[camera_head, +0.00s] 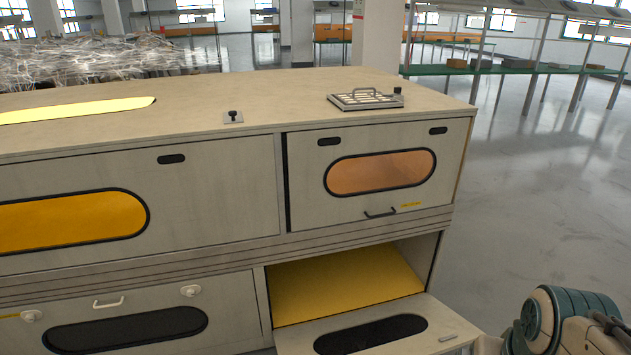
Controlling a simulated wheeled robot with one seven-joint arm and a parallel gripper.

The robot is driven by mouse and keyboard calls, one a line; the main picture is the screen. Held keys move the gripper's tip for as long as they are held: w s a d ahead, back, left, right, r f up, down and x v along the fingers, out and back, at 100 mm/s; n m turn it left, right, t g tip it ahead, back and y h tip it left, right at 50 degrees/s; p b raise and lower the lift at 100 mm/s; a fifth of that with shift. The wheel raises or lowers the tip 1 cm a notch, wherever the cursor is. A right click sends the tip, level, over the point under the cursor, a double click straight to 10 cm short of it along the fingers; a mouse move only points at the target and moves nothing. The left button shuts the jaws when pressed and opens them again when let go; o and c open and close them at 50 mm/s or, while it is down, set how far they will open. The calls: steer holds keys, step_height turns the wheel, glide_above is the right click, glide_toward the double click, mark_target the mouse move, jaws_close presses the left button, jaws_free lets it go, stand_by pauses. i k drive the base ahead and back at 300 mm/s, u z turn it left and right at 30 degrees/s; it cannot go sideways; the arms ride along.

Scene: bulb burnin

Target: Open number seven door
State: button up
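A beige cabinet has several doors, and no door number is readable. The upper right door (305,185) is shut, with an orange oval window (380,172), a dark handle (380,213) low down and a small yellow label (411,205). The lower right door (440,337) is folded down open, showing a yellow interior floor (345,284). The lower left door (230,310) is shut, with a pale handle (108,303), two round knobs and a dark window. The upper left panel (220,200) is shut, with an orange window. Part of my arm shows at bottom right; my gripper is out of view.
A metal grate with a handle (364,99) and a small black knob on a plate (233,117) are on the cabinet top (270,95). A tangled pale heap (85,60) lies behind. The grey floor (540,200) to the right is open, with shelving (520,70) beyond.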

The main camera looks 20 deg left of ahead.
mark_target(156, 318)
steer(key=u, duration=1.95)
steer(key=i, duration=1.05)
steer(key=u, duration=0.6)
steer(key=i, duration=1.15)
steer(key=u, duration=0.85)
